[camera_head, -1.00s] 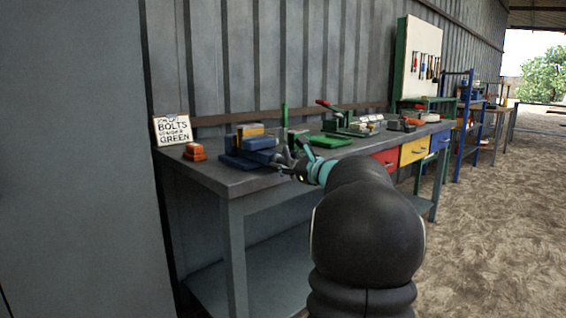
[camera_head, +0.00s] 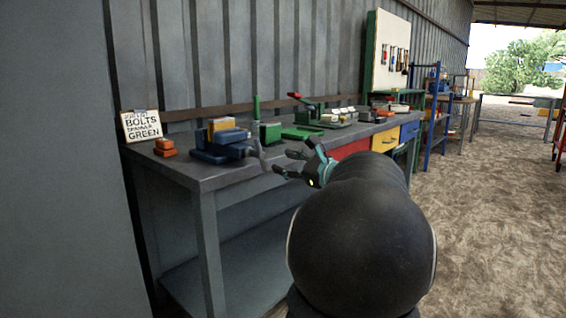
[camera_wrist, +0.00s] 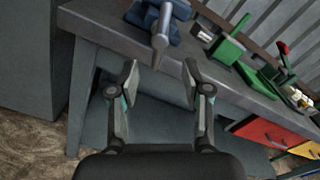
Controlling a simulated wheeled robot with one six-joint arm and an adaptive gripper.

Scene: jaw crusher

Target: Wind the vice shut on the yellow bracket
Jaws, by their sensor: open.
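The blue vice (camera_head: 212,153) stands on the grey bench near its left front corner. The yellow bracket (camera_head: 221,124) sits upright in the top of the vice, at its jaws; I cannot tell how tightly. The vice's grey handle (camera_head: 259,157) is at its right front end. The handle (camera_wrist: 160,42) also shows in the wrist view, at the top centre, with the blue vice (camera_wrist: 170,29) behind it. My gripper (camera_head: 283,162) is open and empty, just right of the handle and apart from it. In the wrist view my fingertips (camera_wrist: 160,68) lie either side below the handle.
Orange blocks (camera_head: 165,148) and a lettered sign (camera_head: 141,126) stand left of the vice. A green tool (camera_head: 270,132) and a green tray (camera_head: 302,132) stand to the right. The bench's front edge (camera_head: 232,181) runs beneath my gripper. The floor in front is clear.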

